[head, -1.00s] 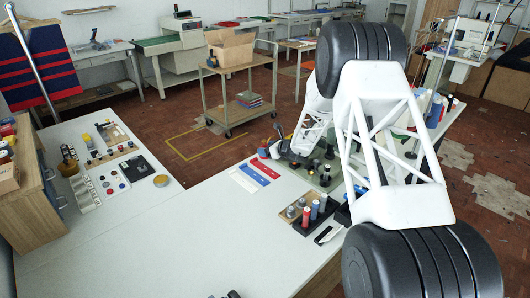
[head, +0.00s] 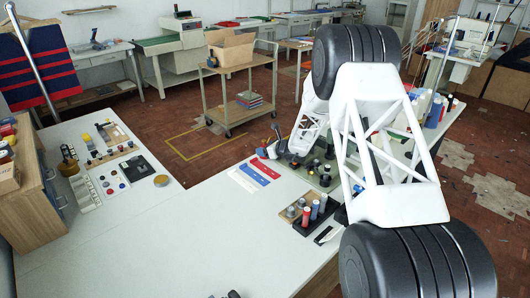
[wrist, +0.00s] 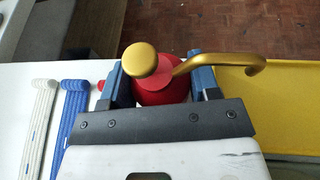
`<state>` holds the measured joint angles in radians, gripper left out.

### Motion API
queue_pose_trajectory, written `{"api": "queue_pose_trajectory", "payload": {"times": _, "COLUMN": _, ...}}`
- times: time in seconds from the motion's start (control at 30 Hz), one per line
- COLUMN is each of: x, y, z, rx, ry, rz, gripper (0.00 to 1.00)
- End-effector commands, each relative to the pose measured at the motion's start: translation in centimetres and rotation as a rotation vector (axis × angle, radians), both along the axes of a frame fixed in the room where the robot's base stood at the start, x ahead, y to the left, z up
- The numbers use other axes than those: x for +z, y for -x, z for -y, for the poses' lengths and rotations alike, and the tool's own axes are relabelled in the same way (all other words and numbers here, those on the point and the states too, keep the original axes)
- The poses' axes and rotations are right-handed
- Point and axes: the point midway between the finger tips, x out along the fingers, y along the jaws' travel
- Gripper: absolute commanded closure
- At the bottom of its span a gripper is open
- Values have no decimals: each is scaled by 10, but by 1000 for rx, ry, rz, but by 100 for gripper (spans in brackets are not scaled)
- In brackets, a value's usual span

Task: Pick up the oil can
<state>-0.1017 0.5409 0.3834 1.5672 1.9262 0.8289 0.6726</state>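The oil can has a red body (wrist: 165,92) with a gold cap and a bent gold spout (wrist: 235,58) that reaches right in the wrist view. It stands between the two blue fingers of my gripper (wrist: 165,85). The fingers lie close along both sides of the red body. I cannot tell whether they press on it, and the lower part of the can is hidden. In the head view a small red part (head: 262,153), probably the can, shows beside my gripper at the table's far edge.
White strips (wrist: 35,115) and blue strips (wrist: 72,115) lie left of my gripper. A yellow surface (wrist: 285,100) is on the right. In the head view a tray of spools (head: 312,212) stands nearer, and the white table (head: 150,240) has free room at left.

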Motion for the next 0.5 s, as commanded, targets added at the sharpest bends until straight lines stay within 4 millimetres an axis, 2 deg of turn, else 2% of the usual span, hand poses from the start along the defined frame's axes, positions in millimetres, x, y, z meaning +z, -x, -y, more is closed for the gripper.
{"api": "queue_pose_trajectory", "payload": {"times": 0.5, "x": 7, "y": 0, "z": 0, "rx": 1, "ry": 0, "rz": 2, "gripper": 77}}
